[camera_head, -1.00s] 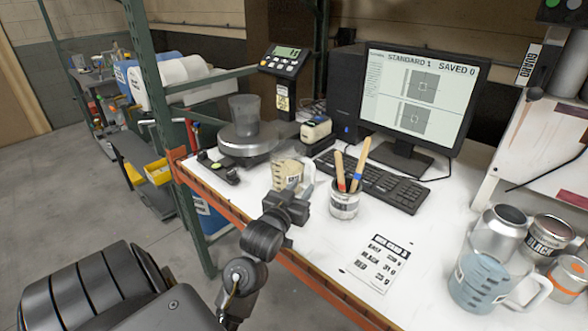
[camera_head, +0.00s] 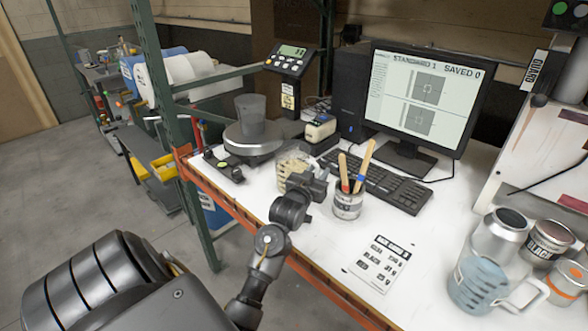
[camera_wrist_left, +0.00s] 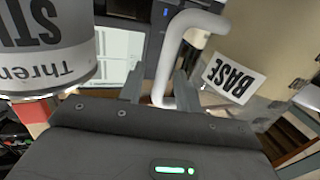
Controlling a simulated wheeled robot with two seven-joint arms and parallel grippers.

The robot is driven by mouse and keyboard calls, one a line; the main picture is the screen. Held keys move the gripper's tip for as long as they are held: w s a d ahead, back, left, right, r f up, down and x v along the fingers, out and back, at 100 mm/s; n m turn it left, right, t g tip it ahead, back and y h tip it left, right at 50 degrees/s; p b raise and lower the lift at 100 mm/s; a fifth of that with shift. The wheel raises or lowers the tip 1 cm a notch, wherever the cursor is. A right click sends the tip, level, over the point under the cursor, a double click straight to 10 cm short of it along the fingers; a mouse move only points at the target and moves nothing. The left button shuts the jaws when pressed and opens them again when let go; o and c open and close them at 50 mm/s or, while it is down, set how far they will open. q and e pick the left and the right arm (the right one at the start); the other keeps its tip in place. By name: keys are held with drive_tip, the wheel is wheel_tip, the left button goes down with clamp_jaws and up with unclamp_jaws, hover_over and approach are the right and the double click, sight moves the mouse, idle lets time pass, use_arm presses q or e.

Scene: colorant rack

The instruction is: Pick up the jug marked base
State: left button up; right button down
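The jug marked base (camera_head: 292,164) is a clear jug with cream contents. It stands on the white bench in front of the scale. In the left wrist view its BASE label (camera_wrist_left: 234,78) and pale curved handle (camera_wrist_left: 168,62) show close up. My left gripper (camera_head: 314,181) is at the jug's handle side and hides part of the jug. In the left wrist view the two fingers of my left gripper (camera_wrist_left: 158,90) are apart, with the handle between them and gaps showing. My right gripper is not in view.
A can of stir sticks (camera_head: 347,203) stands close to the right of my left gripper. The scale (camera_head: 254,143) carries a grey cup (camera_head: 251,112). A keyboard (camera_head: 385,183) lies behind the can. Another jug (camera_head: 480,282) and paint cans (camera_head: 548,240) stand at the right.

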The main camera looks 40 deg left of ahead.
use_arm(q)
clamp_jaws()
idle(0.8)
drive_tip(key=shift+r, duration=0.1)
idle(0.5)
